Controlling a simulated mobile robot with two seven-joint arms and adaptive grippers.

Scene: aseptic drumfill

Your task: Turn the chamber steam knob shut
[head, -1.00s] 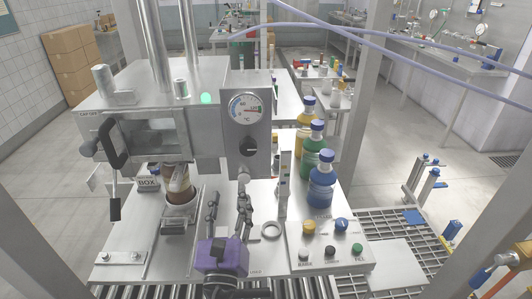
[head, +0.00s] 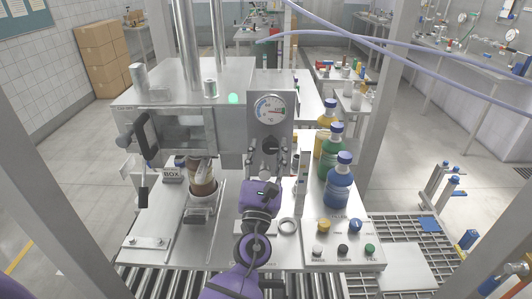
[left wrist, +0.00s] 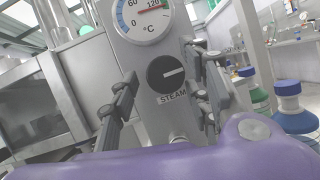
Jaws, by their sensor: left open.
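The chamber steam knob (head: 270,145) is a round black dial on the grey panel (head: 284,112) below the temperature gauge. In the left wrist view the knob (left wrist: 165,73) has a light pointer line lying roughly level, with a STEAM label (left wrist: 172,97) under it. My left gripper (head: 267,160) is open, just below and in front of the knob in the head view. In the left wrist view its two fingers (left wrist: 165,80) stand on either side of the knob, apart from it as far as I can tell. My right gripper is not in view.
The gauge (head: 269,108) sits above the knob, its needle near 120 in the wrist view. The steel chamber (head: 185,125) with its black handle (head: 147,136) stands left. Blue (head: 338,182), green and yellow bottles stand right, behind a button panel (head: 343,243).

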